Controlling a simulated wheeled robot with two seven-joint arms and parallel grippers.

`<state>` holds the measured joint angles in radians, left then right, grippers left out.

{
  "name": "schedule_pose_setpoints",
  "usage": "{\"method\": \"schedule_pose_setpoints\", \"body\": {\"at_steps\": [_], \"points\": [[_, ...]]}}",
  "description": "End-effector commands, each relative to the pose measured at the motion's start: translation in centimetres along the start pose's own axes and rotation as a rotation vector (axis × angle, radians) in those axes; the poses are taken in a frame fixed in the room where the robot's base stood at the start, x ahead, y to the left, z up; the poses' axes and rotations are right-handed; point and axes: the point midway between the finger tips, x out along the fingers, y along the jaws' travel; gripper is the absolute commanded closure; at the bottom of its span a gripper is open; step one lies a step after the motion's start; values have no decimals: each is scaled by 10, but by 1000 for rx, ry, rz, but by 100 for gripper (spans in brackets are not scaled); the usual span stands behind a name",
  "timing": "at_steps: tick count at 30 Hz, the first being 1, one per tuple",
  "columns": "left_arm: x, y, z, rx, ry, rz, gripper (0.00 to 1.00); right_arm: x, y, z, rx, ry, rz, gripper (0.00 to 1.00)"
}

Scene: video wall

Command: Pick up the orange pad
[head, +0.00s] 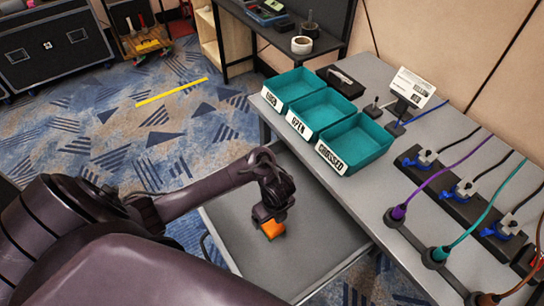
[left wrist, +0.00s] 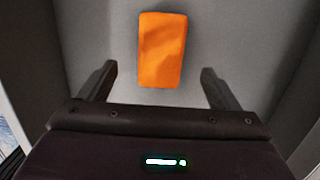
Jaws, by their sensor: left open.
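The orange pad (head: 272,229) is a small rectangular block in the grey open drawer (head: 320,236) below the desk. In the left wrist view the pad (left wrist: 162,50) lies flat on the grey drawer floor (left wrist: 215,30), between and just beyond my two fingers. My left gripper (left wrist: 160,82) is open, with a gap on each side of the pad and nothing held. In the head view my left gripper (head: 268,217) is over the drawer and hides part of the pad. My right gripper is not in view.
Three teal bins (head: 354,143) with labels stand on the grey desk (head: 375,190) above the drawer. Several plugged cables (head: 470,188) run along the desk's right side. The drawer walls (left wrist: 85,40) rise on both sides of the gripper. The drawer floor around the pad is bare.

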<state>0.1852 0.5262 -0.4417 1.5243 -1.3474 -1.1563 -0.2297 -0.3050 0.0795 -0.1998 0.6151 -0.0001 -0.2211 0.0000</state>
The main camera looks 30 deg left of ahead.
Motion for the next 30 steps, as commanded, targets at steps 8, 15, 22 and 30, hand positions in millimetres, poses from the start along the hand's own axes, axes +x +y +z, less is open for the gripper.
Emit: {"method": "schedule_pose_setpoints", "body": {"at_steps": [8,15,22,30], "points": [[40,-1,2,-2,-2,4,15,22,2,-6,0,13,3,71],[66,-3,4,0,-2,1,15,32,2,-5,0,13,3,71],[66,-3,4,1,-1,1,15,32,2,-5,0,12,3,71],[66,-3,4,0,-1,0,47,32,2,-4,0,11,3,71]]}}
